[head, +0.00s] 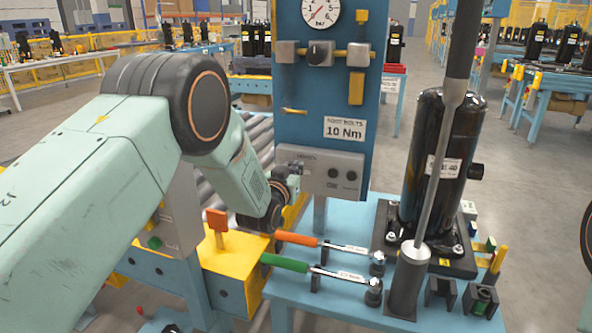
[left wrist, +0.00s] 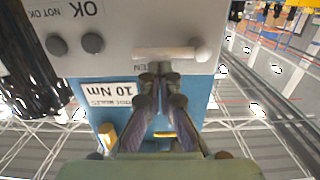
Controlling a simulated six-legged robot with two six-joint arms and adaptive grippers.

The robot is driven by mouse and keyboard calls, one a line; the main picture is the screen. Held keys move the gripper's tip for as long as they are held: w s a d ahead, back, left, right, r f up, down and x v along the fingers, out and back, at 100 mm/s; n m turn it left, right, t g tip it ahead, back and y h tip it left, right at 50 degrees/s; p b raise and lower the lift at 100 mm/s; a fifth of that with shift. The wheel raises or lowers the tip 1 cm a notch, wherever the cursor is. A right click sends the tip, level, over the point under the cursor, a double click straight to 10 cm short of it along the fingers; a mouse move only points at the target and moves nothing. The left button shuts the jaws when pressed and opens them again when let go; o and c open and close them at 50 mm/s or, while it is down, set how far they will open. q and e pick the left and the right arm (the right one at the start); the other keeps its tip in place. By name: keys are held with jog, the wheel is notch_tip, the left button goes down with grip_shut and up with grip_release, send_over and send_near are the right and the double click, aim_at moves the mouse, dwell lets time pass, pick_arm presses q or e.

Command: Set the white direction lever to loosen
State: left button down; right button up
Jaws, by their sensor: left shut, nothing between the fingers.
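The white direction lever (left wrist: 165,54) lies level across the grey control box in the left wrist view, which shows the panel upside down. Its round white knob (left wrist: 202,51) is at the right end in that view. Lettering beside the lever is partly hidden, with only "EN" readable. My left gripper (left wrist: 158,72) is shut and empty, its fingertips at the lever's edge; I cannot tell whether they touch. In the head view my left gripper (head: 293,175) is at the left end of the control box (head: 335,172) and largely hides the lever. My right gripper is not in view.
The blue panel (head: 325,90) carries a gauge (head: 321,12) and knobs above the box. Orange-handled (head: 297,238) and green-handled (head: 285,262) wrenches lie below. A black compressor (head: 437,165) and a tall grey rod (head: 437,150) in a holder stand to the right.

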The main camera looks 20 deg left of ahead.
pick_arm(q)
jog(key=shift+d+f+m, duration=0.15)
jog(key=shift+f+m, duration=0.2)
jog(key=shift+m, duration=0.45)
jog(key=f+m, duration=0.1)
jog(key=m, duration=0.1)
jog(key=f+m, duration=0.1)
jog(key=m, duration=0.2)
jog(key=f+m, duration=0.2)
jog(key=m, duration=0.1)
jog(key=shift+a+y+p, duration=0.2)
jog(key=shift+y+p, duration=0.1)
jog(key=m, duration=0.1)
jog(key=a+f+m, duration=0.1)
jog(key=m, duration=0.1)
jog(key=shift+f, duration=0.1)
dwell(0.5)
jog(key=shift+d, duration=0.1)
